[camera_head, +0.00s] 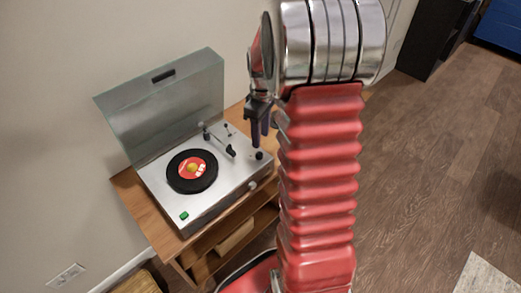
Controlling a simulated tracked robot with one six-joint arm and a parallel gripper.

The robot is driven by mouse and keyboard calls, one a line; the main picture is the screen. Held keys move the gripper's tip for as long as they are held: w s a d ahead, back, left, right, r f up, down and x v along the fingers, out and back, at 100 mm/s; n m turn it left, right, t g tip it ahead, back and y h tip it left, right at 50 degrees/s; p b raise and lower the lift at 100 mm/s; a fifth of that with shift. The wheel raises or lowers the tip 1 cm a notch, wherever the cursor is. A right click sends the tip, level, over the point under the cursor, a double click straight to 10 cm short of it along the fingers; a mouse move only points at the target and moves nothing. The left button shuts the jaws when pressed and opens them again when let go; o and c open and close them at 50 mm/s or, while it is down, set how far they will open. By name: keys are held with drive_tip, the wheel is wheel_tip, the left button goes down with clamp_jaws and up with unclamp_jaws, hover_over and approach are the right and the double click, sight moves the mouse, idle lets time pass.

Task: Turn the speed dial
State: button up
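A silver record player (210,210) sits on a wooden cabinet with its grey see-through lid (165,100) raised. A small black knob (259,155) stands on its top at the right corner. A small silver knob (253,186) shows on its front face near the right end. I cannot tell for sure which of these is the speed dial. My gripper (259,141) points down above the black knob in the picture, seemingly apart from it. Its dark fingers are small and seen at an angle, so their opening is unclear. My red arm hides what lies to the right.
A black record with a red label (192,171) lies on the platter, with the tonearm (220,143) to its right. A green button (184,215) is at the front left. The wooden cabinet (128,187) stands against the wall. Open wood floor (430,160) lies to the right.

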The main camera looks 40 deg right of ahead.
sight(260, 154)
drive_tip(key=f, duration=0.7)
drive_tip(key=shift+a+f, duration=0.2)
drive_tip(key=shift+f, duration=0.2)
drive_tip(key=c, duration=0.9)
drive_tip(key=shift+d, duration=0.25)
clamp_jaws()
drive_tip(key=shift+a, duration=0.15)
